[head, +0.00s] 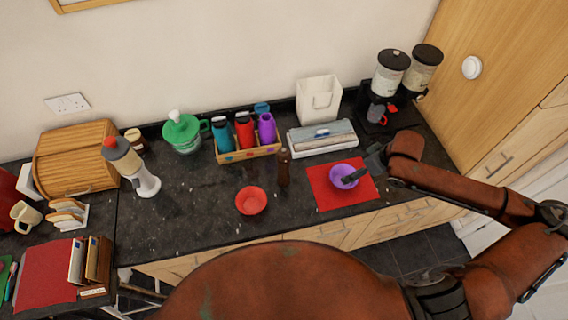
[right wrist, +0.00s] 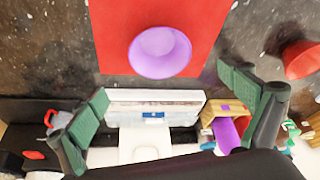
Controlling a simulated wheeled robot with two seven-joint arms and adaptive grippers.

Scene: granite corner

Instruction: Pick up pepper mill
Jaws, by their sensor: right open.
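The pepper mill (head: 284,168) is a slim dark brown upright shape on the dark granite counter, between the red bowl and the red mat. I cannot make it out in the right wrist view. My right gripper (head: 360,172) is over the purple bowl, to the right of the mill and apart from it. In the right wrist view my right gripper (right wrist: 168,112) shows two green-padded fingers spread wide with nothing between them. My left gripper is not in view.
A purple bowl (right wrist: 160,52) sits on a red mat (head: 322,198). A red bowl (head: 251,201) stands left of the mill. A wooden caddy (head: 238,157) with colored bottles and a long box (head: 323,138) stand behind.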

